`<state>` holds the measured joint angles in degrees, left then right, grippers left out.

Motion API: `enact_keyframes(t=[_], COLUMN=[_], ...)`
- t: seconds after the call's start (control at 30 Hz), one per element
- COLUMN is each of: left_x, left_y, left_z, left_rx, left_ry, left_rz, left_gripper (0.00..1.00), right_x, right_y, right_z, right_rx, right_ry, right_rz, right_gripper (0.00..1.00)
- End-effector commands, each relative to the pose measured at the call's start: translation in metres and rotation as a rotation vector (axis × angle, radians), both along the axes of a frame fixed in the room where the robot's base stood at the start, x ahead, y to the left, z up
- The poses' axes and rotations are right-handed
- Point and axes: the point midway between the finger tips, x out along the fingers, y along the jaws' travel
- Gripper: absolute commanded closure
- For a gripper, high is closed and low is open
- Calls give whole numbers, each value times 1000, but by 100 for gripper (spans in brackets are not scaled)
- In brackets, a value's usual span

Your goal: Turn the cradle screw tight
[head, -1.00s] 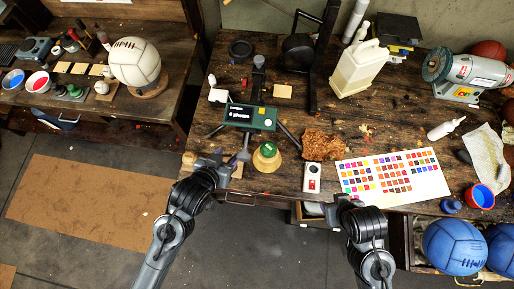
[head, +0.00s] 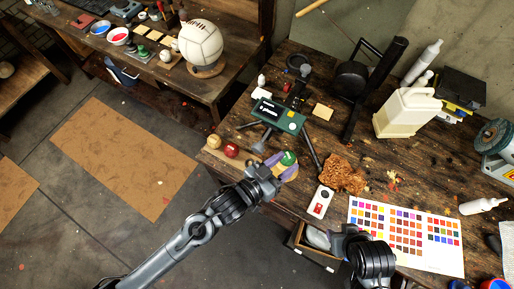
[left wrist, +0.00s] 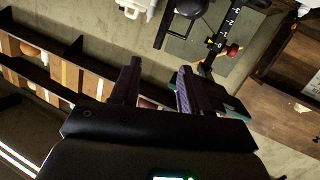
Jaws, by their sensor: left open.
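A green-fronted device with a lit display (head: 278,115) stands on black splayed legs near the bench's front edge, with a black post (head: 297,92) behind it. The left wrist view shows a black bar with white marks and a small red knob (left wrist: 233,50); I cannot tell if this is the cradle screw. My left gripper (head: 281,166) is open, its purple fingers beside a green ball (head: 288,158) at the bench edge. Its fingers also show apart in the left wrist view (left wrist: 158,92), with nothing clearly between them. My right gripper (head: 338,238) is by the front edge, its fingers unclear.
Red (head: 231,150) and tan (head: 214,142) balls sit left of my left gripper. A white jug (head: 408,112) stands behind. An open drawer (head: 312,245) is below.

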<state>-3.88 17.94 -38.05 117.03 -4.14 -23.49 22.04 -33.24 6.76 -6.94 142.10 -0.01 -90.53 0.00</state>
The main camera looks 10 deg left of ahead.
Motion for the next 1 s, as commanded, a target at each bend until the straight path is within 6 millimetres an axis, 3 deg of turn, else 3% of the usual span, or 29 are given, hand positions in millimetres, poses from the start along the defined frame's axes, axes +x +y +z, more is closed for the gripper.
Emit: enact_keyframes(t=[0.17, 0.3, 0.47, 0.67, 0.8, 0.87, 1.0], left_x=[-6, -22, -53, -79, -82, -73, -32], left_y=[-33, -62, -69, -26, 23, 47, 77], left_z=[3, 0, -19, -49, -64, -65, -51], left_rx=[-99, -225, -386, -537, -605, -602, -492], left_ry=[-93, -178, -223, -168, -92, -71, -106], left_rz=[-131, -315, -602, -927, -1104, -1166, -1218], left_gripper=[54, 54, 54, 54, 54, 54, 54], right_x=[0, 0, 0, 0, 0, 0, 0], right_y=[0, 0, -1, -2, -2, -1, -1], right_z=[-6, -13, -22, -31, -36, -40, -48], right_rx=[-1, -1, -3, -5, -5, -5, -4], right_ry=[0, 0, 0, 0, 0, 0, 1], right_rz=[0, 0, 0, 2, 3, 2, 2], right_gripper=[57, 57, 57, 57, 57, 57, 57])
